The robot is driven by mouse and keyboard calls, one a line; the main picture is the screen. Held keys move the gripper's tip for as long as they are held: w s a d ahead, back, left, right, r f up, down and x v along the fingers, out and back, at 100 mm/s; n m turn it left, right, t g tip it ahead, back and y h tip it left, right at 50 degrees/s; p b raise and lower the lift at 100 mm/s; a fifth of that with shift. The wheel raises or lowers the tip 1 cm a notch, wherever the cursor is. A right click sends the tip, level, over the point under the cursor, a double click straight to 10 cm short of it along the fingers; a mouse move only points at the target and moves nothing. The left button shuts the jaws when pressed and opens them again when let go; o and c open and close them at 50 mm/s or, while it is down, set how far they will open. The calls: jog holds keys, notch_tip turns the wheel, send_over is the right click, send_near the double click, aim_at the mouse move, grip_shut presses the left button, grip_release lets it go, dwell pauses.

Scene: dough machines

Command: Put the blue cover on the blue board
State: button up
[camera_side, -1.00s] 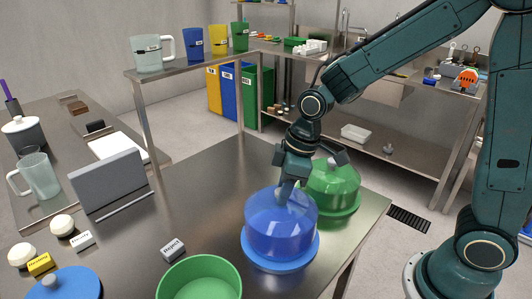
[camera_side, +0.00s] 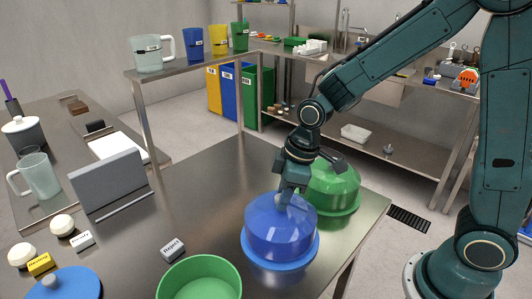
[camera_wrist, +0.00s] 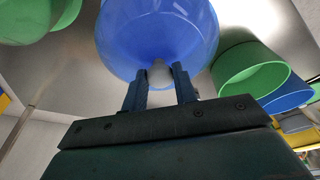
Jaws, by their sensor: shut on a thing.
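The blue cover (camera_side: 281,230), a translucent dome with a pale knob, is upright over the blue board (camera_side: 280,267) near the right front of the steel table. The board's rim shows around the dome's lower edge; I cannot tell whether they touch all round. My gripper (camera_side: 284,195) points down from above and is shut on the cover's knob. In the wrist view my gripper (camera_wrist: 160,86) has a finger on each side of the knob, and the blue cover (camera_wrist: 158,30) fills the area beyond. The board is hidden there.
A green dome (camera_side: 335,182) on a green board stands close behind. A green bowl (camera_side: 200,275) and a blue lid (camera_side: 70,284) are at the front left. The table's middle is clear.

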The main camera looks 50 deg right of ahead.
jog(key=shift+f, duration=0.55)
dwell(0.5)
jog(key=o, duration=1)
jog(key=shift+r, duration=0.1)
jog(key=v, duration=1.3)
jog(key=shift+d+r, duration=0.1)
jog(key=shift+r, duration=0.2)
